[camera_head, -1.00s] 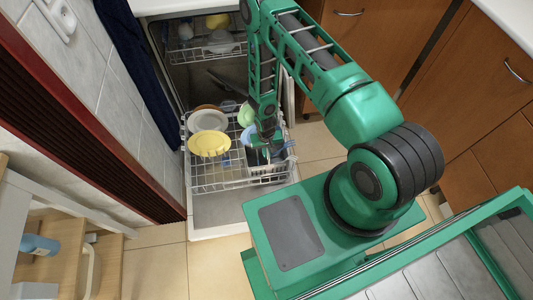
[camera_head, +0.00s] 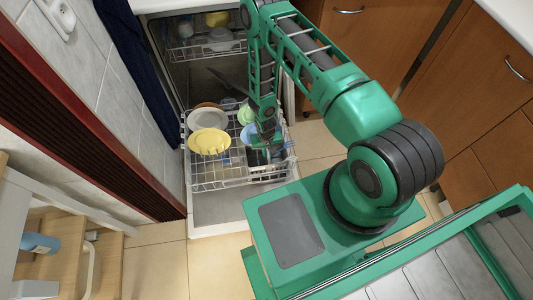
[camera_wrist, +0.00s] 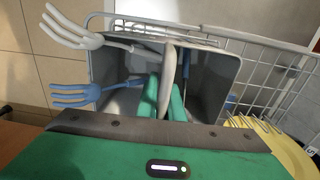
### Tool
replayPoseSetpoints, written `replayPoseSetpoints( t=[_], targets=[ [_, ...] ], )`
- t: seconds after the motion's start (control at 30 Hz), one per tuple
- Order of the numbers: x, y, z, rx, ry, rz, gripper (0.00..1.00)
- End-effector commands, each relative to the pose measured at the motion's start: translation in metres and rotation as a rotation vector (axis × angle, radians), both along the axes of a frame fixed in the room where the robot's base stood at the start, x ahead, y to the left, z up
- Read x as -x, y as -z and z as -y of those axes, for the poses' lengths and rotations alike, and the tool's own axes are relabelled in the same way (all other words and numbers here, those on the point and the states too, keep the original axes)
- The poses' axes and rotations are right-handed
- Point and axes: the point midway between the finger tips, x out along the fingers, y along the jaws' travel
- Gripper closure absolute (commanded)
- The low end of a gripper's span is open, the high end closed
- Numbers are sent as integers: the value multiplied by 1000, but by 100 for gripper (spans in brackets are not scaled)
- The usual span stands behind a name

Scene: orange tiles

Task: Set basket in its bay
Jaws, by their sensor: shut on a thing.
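The grey cutlery basket (camera_wrist: 215,82) fills the middle of the wrist view. My gripper (camera_wrist: 164,92) is shut on its pale central handle (camera_wrist: 168,72). A white fork (camera_wrist: 78,36) and a blue fork (camera_wrist: 80,95) stick out of the basket to the left. A dark blue handle also shows inside it. In the head view, the basket (camera_head: 258,158) is small and partly hidden below my gripper (camera_head: 268,137), at the right front of the pulled-out lower rack (camera_head: 215,183). I cannot tell whether its base rests on the rack.
A yellow dish (camera_head: 209,142) and a white plate (camera_head: 207,118) stand in the rack left of the basket. A green bowl (camera_head: 246,115) and a light blue dish are close to my arm. The upper rack (camera_head: 205,50) is behind. Wooden cabinets (camera_head: 365,40) stand at right.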

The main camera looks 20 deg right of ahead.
Motion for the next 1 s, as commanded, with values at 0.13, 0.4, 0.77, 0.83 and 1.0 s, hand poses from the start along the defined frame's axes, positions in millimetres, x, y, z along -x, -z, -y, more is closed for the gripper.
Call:
replayPoseSetpoints(
  t=[0.13, 0.4, 0.77, 0.83, 1.0],
  targets=[
    [0, 3, 0, 0, 0, 0, 100],
    [-1, 9, 0, 0, 0, 1, 100],
    [0, 13, 0, 0, 0, 1, 71],
    [0, 13, 0, 0, 0, 1, 71],
    [0, 13, 0, 0, 0, 0, 71]
  ],
)
